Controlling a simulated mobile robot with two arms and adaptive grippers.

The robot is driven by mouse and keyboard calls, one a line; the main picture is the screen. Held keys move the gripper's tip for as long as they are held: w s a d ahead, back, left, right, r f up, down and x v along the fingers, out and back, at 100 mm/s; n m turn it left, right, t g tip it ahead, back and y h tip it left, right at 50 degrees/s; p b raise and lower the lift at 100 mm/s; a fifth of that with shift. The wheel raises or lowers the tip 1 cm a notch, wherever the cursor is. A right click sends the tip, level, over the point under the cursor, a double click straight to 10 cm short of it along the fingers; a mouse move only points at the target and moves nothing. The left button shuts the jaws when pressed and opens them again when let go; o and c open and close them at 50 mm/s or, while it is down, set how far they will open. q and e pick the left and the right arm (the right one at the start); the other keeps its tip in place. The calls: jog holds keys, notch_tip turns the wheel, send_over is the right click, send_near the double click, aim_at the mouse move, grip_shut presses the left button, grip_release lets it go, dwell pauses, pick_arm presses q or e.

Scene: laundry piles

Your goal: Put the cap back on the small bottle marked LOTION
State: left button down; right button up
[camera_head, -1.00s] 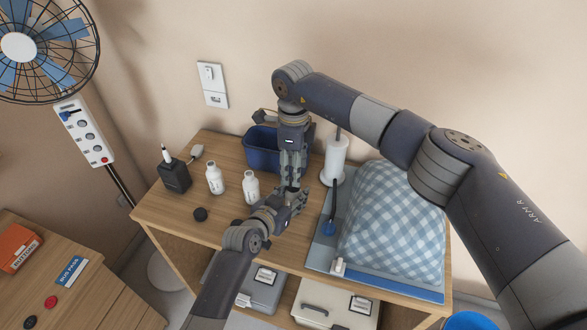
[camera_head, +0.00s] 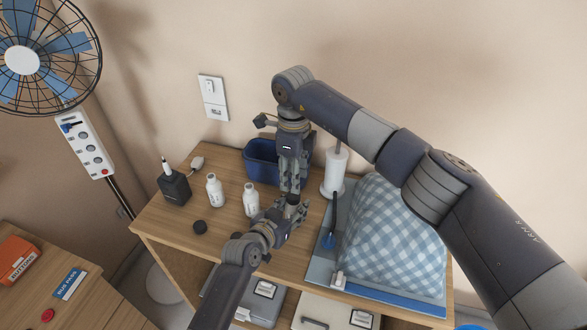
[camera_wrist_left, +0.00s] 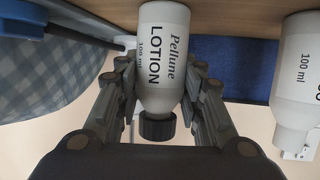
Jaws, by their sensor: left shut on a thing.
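The white bottle marked LOTION (camera_wrist_left: 165,60) stands between my left gripper's fingers in the left wrist view, which shows it upside down. A black cap (camera_wrist_left: 157,126) sits at its neck; I cannot tell how firmly it is seated. My left gripper (camera_wrist_left: 163,75) is shut on this bottle. In the head view the left gripper (camera_head: 293,211) is low over the table, and the bottle in it is hidden. My right gripper (camera_head: 292,190) points down just above it; whether its fingers are open or shut is unclear.
Two white uncapped bottles (camera_head: 214,190) (camera_head: 250,199) stand left of the grippers; one shows in the left wrist view (camera_wrist_left: 300,75). A loose black cap (camera_head: 200,227) lies on the table (camera_head: 170,225).

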aim_at(294, 195)
notch_tip(294, 195, down, 6)
dwell(0.4)
grip_shut()
jog(key=m, duration=0.5)
jog(key=shift+o, duration=1.2)
grip_release()
